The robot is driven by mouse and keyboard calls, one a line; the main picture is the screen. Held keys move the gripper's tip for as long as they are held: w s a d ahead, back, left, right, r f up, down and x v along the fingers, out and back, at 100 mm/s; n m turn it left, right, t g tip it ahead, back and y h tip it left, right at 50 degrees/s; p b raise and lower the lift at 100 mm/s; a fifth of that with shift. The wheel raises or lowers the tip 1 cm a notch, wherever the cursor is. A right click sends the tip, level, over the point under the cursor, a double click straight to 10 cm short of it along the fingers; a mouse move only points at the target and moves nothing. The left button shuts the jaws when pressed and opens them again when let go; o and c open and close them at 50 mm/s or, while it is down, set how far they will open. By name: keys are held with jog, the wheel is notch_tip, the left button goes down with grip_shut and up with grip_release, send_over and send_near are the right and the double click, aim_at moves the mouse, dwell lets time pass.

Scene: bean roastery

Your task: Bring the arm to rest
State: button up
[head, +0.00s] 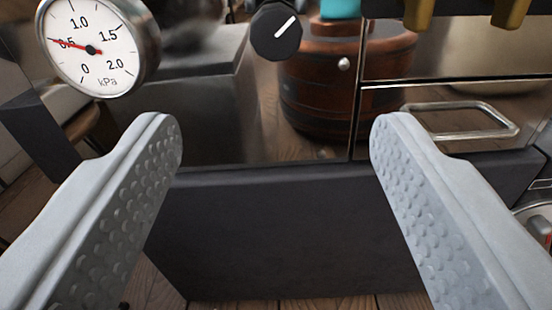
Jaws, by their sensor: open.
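My gripper (276,140) is open, with its two grey, studded fingers reaching in from the lower left and lower right. Nothing is between the fingers. They stand in front of a dark, shiny machine front (290,230); I cannot tell how far they are from it.
A round pressure gauge (97,72) at upper left has its red needle near 0.5 kPa. A black knob (276,32) with a white mark is at top centre. A metal handle (490,133) juts out on the right. Brass-coloured parts (418,12) hang at upper right. Wooden floor (160,292) shows below.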

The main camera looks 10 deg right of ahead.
jog(key=shift+v, duration=0.8)
jog(key=s+d+r+n+y, duration=0.1)
jog(key=s+r+y, duration=0.25)
jog(key=r, duration=1.25)
jog(key=s+d+r+n+y, duration=0.15)
jog(key=s+r, duration=0.25)
jog(key=r, duration=1.2)
jog(key=s+d+r+n, duration=0.1)
jog(key=s+r, duration=0.7)
jog(key=s, duration=0.6)
jog(key=s+d+r+n, duration=0.1)
jog(key=s+d+r, duration=0.1)
jog(key=s+r, duration=0.7)
jog(key=s, duration=0.5)
jog(key=shift+r+y, duration=0.3)
jog(key=shift+w, duration=0.1)
